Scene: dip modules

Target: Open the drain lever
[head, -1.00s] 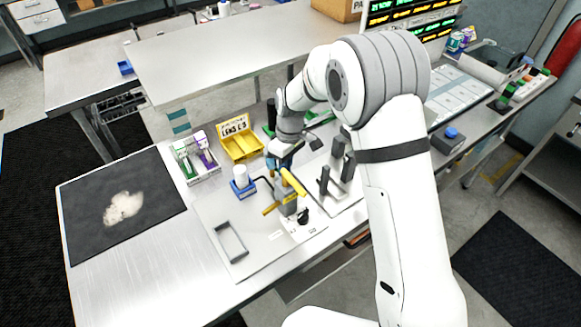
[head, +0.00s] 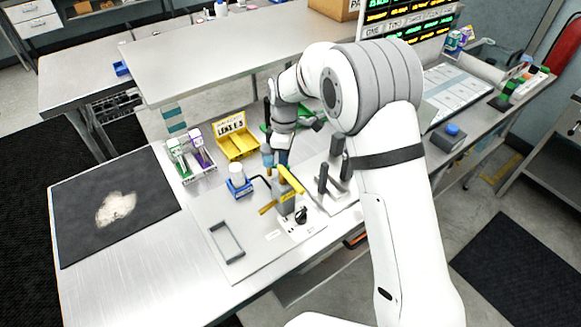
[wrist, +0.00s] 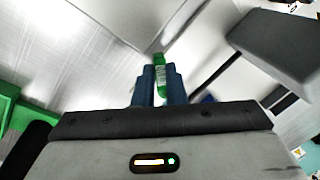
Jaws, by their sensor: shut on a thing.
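A grey fixture (head: 287,203) with a yellow bar (head: 291,179) slanting across its top stands on the grey plate on the bench. A smaller yellow lever (head: 267,208) sticks out low on its left side. I cannot tell which yellow part is the drain lever. My gripper (head: 268,160) hangs above and left of the fixture, apart from the yellow bar as far as I see. In the wrist view its blue fingers are shut on a slim green piece (wrist: 160,66) with a pale label. That piece is not clear in the head view.
A blue holder with a white top (head: 239,182) stands left of the fixture. A rack (head: 192,156) with green and purple items and a yellow bin (head: 235,143) are behind it. Dark upright posts (head: 335,165) stand to the right. A dark mat (head: 112,205) lies at left.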

